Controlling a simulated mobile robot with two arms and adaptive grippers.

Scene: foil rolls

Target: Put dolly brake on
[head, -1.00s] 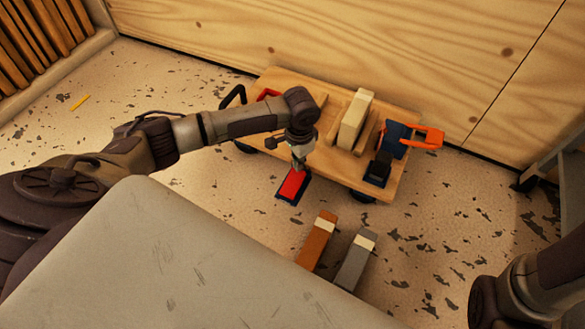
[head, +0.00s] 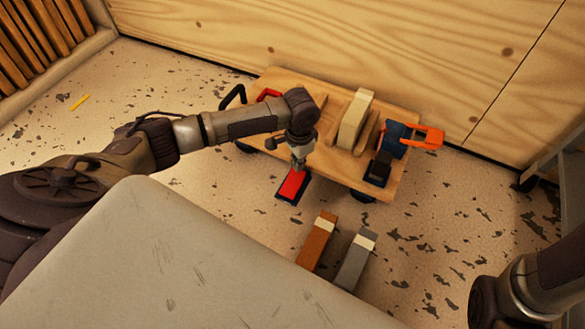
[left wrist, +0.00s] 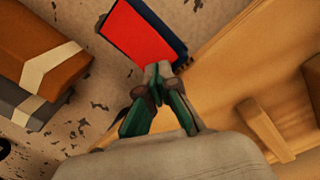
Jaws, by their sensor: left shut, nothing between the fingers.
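The wooden dolly (head: 338,92) stands on the floor by the plywood wall. A red brake pedal with a dark blue border (head: 291,186) sticks out at its near side, low above the floor. My left gripper (head: 298,167) points down at the pedal's dolly-side end. In the left wrist view the shut, empty fingertips (left wrist: 159,70) overlap the lower edge of the red pedal (left wrist: 146,36). I cannot tell whether they touch it. My right gripper is not in view; only part of my right arm shows at the lower right.
On the dolly are a cream roll or block (head: 355,118) between wooden rails, a blue-and-orange tool (head: 420,138) and a black item (head: 378,172). Brown (head: 317,240) and grey (head: 356,258) boxes with pale bands stand in front. A yellow stick (head: 80,102) lies on open floor at left.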

